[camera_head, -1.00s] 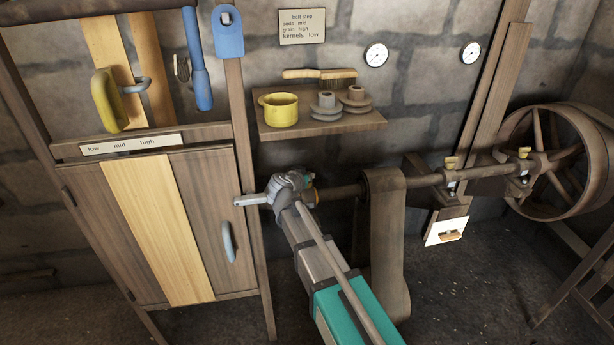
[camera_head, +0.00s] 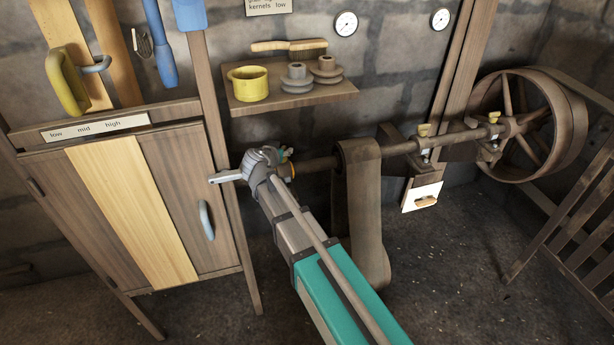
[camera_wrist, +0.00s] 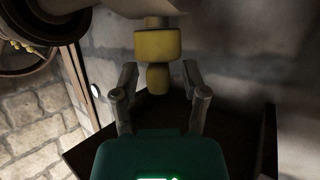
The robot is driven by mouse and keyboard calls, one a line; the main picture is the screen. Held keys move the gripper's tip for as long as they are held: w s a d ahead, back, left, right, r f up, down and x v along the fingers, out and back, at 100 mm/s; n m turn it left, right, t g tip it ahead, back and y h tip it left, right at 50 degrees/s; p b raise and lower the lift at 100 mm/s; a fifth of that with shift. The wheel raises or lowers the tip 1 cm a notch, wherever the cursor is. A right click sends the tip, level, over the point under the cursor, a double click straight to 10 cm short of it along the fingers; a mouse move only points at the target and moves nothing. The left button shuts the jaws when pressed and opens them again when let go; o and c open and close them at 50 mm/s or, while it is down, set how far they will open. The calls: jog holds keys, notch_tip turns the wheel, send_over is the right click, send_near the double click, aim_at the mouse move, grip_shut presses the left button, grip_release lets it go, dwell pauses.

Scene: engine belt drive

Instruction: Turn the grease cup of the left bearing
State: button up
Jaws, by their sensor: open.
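In the wrist view, a yellow two-part fitting, which looks like a grease cup (camera_wrist: 157,43), has a wide body and a smaller knob. My gripper (camera_wrist: 159,75) is open, with one finger on each side of the knob and visible gaps. Whether they are level with it in depth I cannot tell. In the head view, my gripper (camera_head: 284,156) is at the left end of the shaft (camera_head: 318,163), mostly hidden by my wrist. That end's bearing is hidden too. Two other yellow grease cups, one nearer (camera_head: 424,130) and one farther right (camera_head: 494,117), top bearings along the shaft.
A wide belt (camera_head: 362,210) hangs from the shaft just right of my wrist. A wooden cabinet (camera_head: 180,145) stands close on the left. A shelf (camera_head: 330,94) with a yellow pot (camera_head: 248,83) is above. A large wheel (camera_head: 575,130) is at far right.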

jog(key=shift+n+y, duration=0.5)
jog(key=shift+y, duration=0.1)
jog(key=shift+n+t+y, duration=0.4)
jog(key=shift+n+y, duration=1.2)
jog(key=shift+y, duration=0.2)
jog(key=shift+y, duration=0.3)
